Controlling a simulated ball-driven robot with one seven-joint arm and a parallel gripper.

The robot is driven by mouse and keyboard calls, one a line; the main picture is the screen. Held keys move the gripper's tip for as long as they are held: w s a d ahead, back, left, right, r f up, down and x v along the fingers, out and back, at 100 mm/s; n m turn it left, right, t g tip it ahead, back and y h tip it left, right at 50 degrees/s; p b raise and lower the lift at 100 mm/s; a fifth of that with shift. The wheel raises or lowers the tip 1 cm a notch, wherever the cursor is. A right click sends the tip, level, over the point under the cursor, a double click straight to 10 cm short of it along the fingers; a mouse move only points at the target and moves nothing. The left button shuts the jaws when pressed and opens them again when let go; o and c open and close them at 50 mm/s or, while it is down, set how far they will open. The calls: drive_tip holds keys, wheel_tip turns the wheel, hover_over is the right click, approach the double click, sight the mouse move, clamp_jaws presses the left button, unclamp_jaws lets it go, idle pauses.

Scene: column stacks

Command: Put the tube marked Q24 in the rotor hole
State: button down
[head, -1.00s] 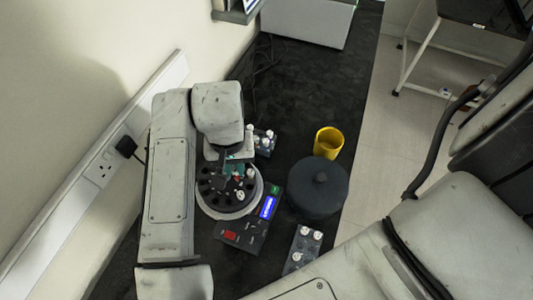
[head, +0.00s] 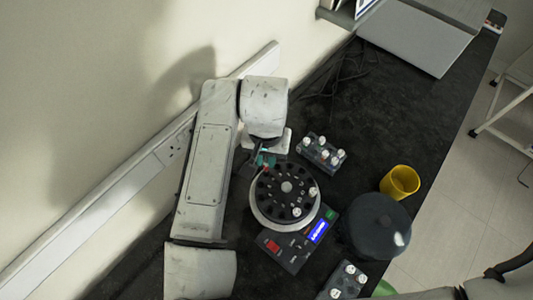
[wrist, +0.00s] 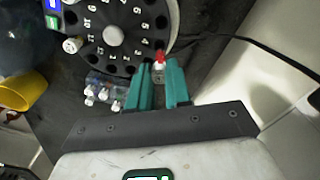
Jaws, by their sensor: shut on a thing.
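My gripper (wrist: 161,82) is shut on a red-capped tube (wrist: 160,64), held between its two teal fingers; any marking on it is too small to read. The red cap (head: 266,169) also shows in the head view, at the rotor's upper-left edge. The round black rotor (head: 286,188) has numbered holes around its rim; two hold white-capped tubes on its right side. In the wrist view the rotor (wrist: 112,36) lies just beyond the fingertips. The held tube is by the rotor's rim; I cannot tell its height over it.
A rack (head: 320,153) with several white-capped tubes stands behind the rotor, and another rack (head: 343,281) in front. The wall runs close on the left.

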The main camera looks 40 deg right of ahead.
sight(266, 168)
drive_tip(key=shift+f+b, duration=2.05)
drive_tip(key=shift+f, duration=0.95)
drive_tip(key=c, duration=0.7)
unclamp_jaws()
drive_tip(key=shift+c, duration=0.2)
drive_tip(key=shift+r+p, duration=2.6)
drive_tip(key=shift+r, duration=0.45)
